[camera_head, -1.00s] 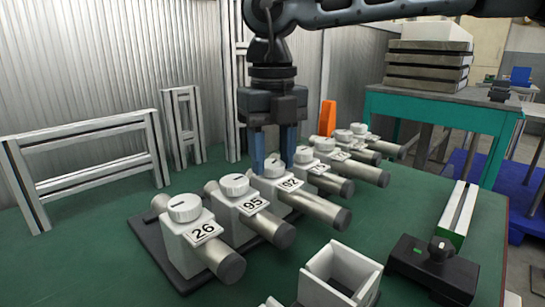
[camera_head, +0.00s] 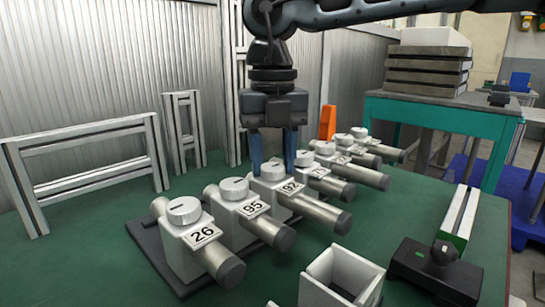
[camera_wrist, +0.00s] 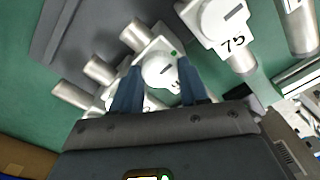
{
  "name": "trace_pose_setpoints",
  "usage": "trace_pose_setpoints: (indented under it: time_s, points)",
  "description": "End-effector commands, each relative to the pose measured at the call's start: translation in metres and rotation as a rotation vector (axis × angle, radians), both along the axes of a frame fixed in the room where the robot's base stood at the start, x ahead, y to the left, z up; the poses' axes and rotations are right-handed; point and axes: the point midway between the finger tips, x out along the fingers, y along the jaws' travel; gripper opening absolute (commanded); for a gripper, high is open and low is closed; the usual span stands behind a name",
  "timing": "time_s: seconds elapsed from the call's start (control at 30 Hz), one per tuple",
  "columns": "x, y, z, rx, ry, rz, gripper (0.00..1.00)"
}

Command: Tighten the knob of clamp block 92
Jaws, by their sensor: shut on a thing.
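Clamp block 92 (camera_head: 273,188) is a white block with a round white knob on top and a grey cylinder through it. It stands in a row of similar numbered blocks. My gripper (camera_head: 273,167) points straight down over it, with its blue fingers shut on the knob, one on each side. In the wrist view the knob (camera_wrist: 160,71) sits between the two fingers, and a dark slot shows on its top. The block's number is mostly hidden there. A small green dot shows beside the knob.
Block 75 (camera_wrist: 218,25) stands beside the gripped one, with more blocks behind. A white open box (camera_head: 330,285) and a black fixture (camera_head: 432,268) are at front right.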

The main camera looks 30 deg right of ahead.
Motion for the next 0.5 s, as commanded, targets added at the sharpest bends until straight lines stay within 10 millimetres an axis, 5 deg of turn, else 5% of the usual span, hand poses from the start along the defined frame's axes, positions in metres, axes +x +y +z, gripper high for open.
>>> trace_pose_setpoints:
  time_s: [0.03, 0.07, 0.1, 0.3, 0.5]
  points:
    - [0.0004, -0.0001, 0.0008, 0.001, -0.001, -0.002, 0.13]
    - [0.0004, -0.0001, 0.0008, 0.001, -0.001, -0.002, 0.47]
    - [0.0003, -0.0001, 0.0007, 0.001, -0.001, -0.001, 0.50]
    - [0.0001, 0.0000, 0.0003, 0.000, 0.000, 0.000, 0.69]
    - [0.0000, 0.0000, 0.0002, 0.000, 0.000, 0.000, 0.69]
